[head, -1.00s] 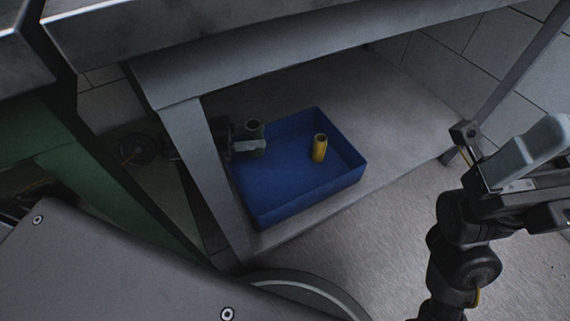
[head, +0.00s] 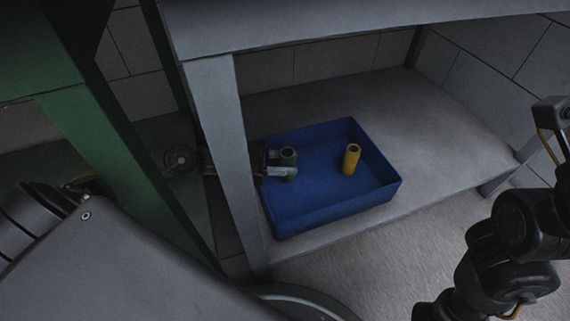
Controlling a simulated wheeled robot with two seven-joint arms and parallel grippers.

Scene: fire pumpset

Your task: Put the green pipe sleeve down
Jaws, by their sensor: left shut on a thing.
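The green pipe sleeve (head: 289,160) stands upright at the left side of the blue tray (head: 330,204), within its walls as seen from above. I cannot tell whether its base touches the tray floor. My left gripper (head: 280,165) reaches in from the left, past the table leg, and is shut on the green sleeve. The leg hides part of my left arm. My right arm (head: 505,240) is at the right edge of the head view; its gripper is out of view.
A yellow sleeve (head: 351,160) stands in the tray, right of the green one. The tray sits on a grey lower shelf (head: 450,140). A table leg (head: 225,150) stands left of the tray, and the tabletop edge (head: 340,30) runs above. The tray's front is clear.

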